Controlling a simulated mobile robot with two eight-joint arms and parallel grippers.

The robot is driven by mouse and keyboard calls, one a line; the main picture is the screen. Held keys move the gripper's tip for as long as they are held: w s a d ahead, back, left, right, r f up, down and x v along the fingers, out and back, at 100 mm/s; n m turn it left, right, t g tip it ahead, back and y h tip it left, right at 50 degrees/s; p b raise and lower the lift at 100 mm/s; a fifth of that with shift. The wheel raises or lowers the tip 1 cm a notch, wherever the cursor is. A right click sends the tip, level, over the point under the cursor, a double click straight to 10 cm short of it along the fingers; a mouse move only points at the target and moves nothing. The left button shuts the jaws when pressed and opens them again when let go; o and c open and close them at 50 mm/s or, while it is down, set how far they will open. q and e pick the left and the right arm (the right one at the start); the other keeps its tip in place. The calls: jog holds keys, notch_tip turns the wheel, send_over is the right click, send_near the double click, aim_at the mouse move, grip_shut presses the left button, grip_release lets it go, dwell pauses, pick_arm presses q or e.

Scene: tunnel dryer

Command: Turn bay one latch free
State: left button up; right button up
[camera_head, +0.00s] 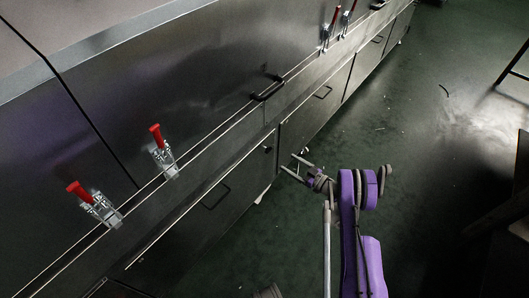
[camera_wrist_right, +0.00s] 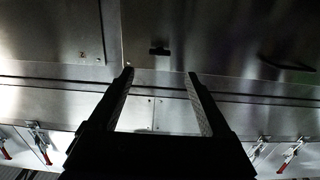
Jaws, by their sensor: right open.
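Several toggle latches with red handles are fixed along the dark metal dryer front. In the head view, one latch (camera_head: 101,209) is at the lower left, a second latch (camera_head: 164,158) is up and to the right of it, and a pair (camera_head: 327,36) is near the top. I cannot tell which belongs to bay one. My right gripper (camera_head: 291,163) is open and empty, in front of the lower panels and apart from every latch. Its fingers (camera_wrist_right: 160,75) also show in the right wrist view, with latches (camera_wrist_right: 39,142) (camera_wrist_right: 290,154) at both sides. My left gripper is not in view.
The dryer front (camera_head: 190,70) runs diagonally along the left, with a black handle (camera_head: 268,88) at mid-height and lower panels with handles (camera_head: 216,196). Open green floor (camera_head: 400,130) lies to the right. A dark object (camera_head: 505,225) stands at the right edge.

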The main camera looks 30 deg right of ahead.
aim_at(270, 150)
jog(key=x, duration=1)
jog(key=shift+w+b, duration=0.25)
jog(key=shift+b, duration=0.1)
jog(key=shift+a, duration=0.1)
grip_shut()
